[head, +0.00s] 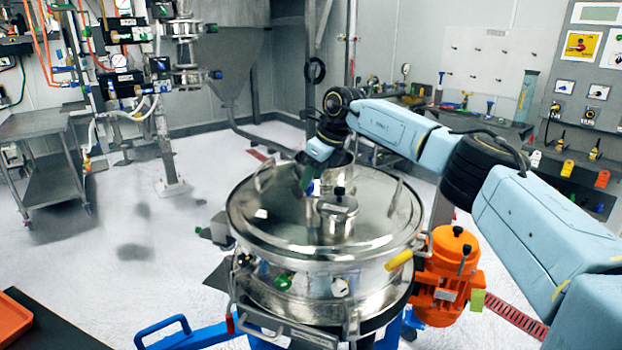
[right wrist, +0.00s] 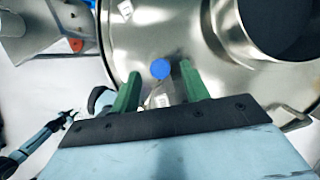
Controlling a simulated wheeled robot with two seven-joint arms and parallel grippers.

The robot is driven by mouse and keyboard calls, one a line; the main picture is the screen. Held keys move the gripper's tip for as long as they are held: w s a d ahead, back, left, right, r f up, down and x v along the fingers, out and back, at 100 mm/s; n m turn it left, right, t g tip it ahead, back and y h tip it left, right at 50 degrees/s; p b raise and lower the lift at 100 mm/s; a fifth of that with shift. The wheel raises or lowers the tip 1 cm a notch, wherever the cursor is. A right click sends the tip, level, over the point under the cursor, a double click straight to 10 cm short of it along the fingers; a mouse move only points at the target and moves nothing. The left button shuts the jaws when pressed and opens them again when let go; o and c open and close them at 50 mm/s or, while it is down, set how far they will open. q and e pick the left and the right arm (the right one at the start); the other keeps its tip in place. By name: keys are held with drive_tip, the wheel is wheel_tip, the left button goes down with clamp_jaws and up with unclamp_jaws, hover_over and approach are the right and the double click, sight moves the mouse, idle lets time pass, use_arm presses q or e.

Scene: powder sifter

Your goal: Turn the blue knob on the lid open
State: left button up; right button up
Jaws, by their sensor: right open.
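The blue knob (right wrist: 160,69) is a small round blue cap on the steel lid (head: 280,212) of the sifter. My right gripper (head: 308,180) reaches down over the far part of the lid. In the right wrist view its two green fingers (right wrist: 159,76) are apart, with the knob between their tips in the picture and a gap on each side. I cannot tell whether the fingers are down at the knob's height. The fingers hold nothing. My left gripper is not in view.
A steel cylinder with a black knob (head: 338,215) stands on the lid close to my right gripper. Handles rise from the lid's rim. An orange motor (head: 445,275) stands right of the sifter, below my right arm. The floor at left is mostly clear.

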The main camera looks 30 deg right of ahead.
drive_tip(key=shift+x, duration=0.85)
drive_tip(key=shift+c, duration=0.4)
drive_tip(key=c, duration=0.9)
